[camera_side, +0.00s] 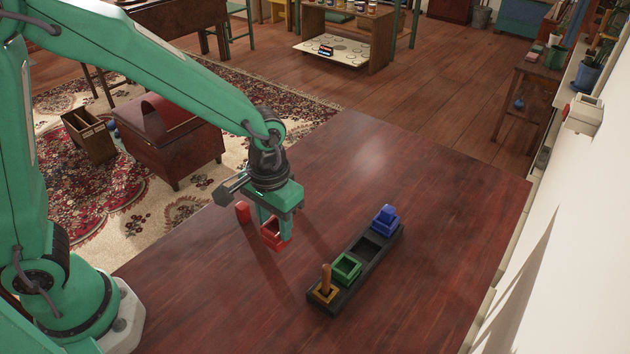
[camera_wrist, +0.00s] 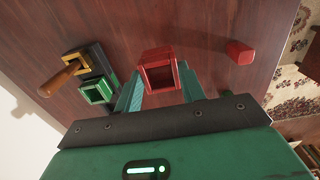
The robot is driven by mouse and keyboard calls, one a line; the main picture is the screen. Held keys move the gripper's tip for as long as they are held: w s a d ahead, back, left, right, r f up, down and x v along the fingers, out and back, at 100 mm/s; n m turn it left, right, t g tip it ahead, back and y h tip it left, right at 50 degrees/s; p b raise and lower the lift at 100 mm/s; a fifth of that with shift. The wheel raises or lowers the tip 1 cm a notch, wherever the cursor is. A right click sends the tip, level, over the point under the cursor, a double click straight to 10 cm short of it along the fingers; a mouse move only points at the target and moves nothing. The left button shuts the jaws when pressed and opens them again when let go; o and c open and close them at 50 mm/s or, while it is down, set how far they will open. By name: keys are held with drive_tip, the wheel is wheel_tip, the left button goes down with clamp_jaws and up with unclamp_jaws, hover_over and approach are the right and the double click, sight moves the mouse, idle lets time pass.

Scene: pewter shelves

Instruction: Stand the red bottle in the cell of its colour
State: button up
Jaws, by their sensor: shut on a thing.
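My gripper (camera_side: 273,226) is shut on a red square open-topped cell (camera_side: 274,236). In the wrist view the red cell (camera_wrist: 158,70) sits between the two fingers (camera_wrist: 160,92); I cannot tell whether it touches the table. The red bottle (camera_side: 242,212) stands on the table, left of the held cell in the side view and apart from it. It also shows in the wrist view (camera_wrist: 239,52), to the right. The dark rack (camera_side: 350,288) holds an amber cell (camera_side: 318,294), an empty green cell (camera_side: 346,267) and a blue cell (camera_side: 383,225). Between green and blue is an empty dark slot (camera_side: 370,249).
A brown-orange bottle (camera_side: 326,278) stands in the amber cell, rising above the rack. A blue bottle (camera_side: 388,213) stands in the blue cell. The table (camera_side: 430,200) is clear between my gripper and the rack and to the rack's right.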

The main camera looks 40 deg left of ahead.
drive_tip(key=s+d+r, duration=0.5)
drive_tip(key=s+d, duration=0.1)
drive_tip(key=s, duration=0.1)
drive_tip(key=shift+s+r, duration=0.25)
drive_tip(key=shift+r, duration=0.1)
idle(0.4)
wheel_tip(320, 180, up, 6)
drive_tip(key=w+d, duration=0.8)
drive_tip(key=d, duration=0.5)
wheel_tip(320, 180, down, 5)
drive_tip(key=shift+r, duration=0.1)
idle(0.4)
drive_tip(key=shift+w+a, duration=0.1)
drive_tip(key=shift+w, duration=0.05)
drive_tip(key=w+a+f, duration=0.5)
drive_tip(key=w+f, duration=0.2)
drive_tip(key=w, duration=0.3)
drive_tip(key=shift+w, duration=0.15)
drive_tip(key=shift+f, duration=0.1)
